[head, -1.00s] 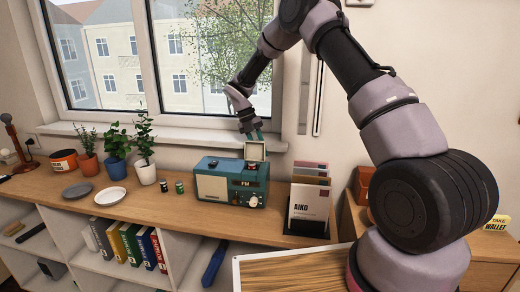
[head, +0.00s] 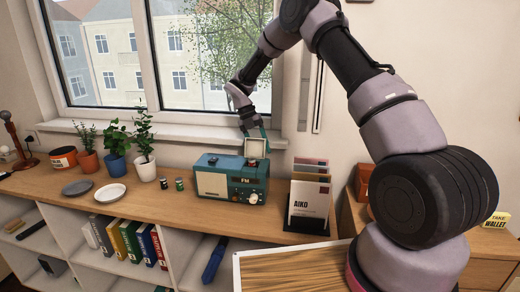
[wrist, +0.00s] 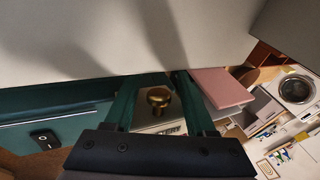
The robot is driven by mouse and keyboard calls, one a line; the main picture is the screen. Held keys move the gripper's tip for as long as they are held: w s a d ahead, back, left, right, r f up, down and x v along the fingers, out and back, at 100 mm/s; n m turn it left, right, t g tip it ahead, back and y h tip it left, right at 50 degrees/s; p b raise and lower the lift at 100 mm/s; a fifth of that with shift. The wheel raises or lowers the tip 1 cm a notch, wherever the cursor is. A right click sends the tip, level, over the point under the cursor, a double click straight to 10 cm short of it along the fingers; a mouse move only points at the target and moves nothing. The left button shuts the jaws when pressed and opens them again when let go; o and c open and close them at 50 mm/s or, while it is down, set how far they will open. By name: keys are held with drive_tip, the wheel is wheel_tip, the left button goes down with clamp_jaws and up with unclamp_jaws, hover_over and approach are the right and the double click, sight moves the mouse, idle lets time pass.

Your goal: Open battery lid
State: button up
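The teal and cream radio (head: 222,186) stands on the wooden shelf top below the window. Its pale square battery lid (head: 256,147) stands up, roughly upright, at the back of the radio's top. Just in front of it is a dark opening with something reddish in it, too small to make out. My gripper (head: 262,133) is right behind and above the lid; I cannot tell whether they touch. In the wrist view its teal fingers (wrist: 158,100) are apart, with a brass knob (wrist: 158,96) showing between them. The radio's teal top (wrist: 50,100) shows at the left.
Two small batteries (head: 164,184) (head: 180,184) stand left of the radio. A letter holder (head: 308,205) stands close on its right. Plates (head: 110,194) and potted plants (head: 145,168) are farther left. The window sill (head: 180,139) runs behind.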

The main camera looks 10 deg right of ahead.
drive_tip(key=v, duration=1)
drive_tip(key=shift+r, duration=0.35)
drive_tip(key=shift+a, duration=0.15)
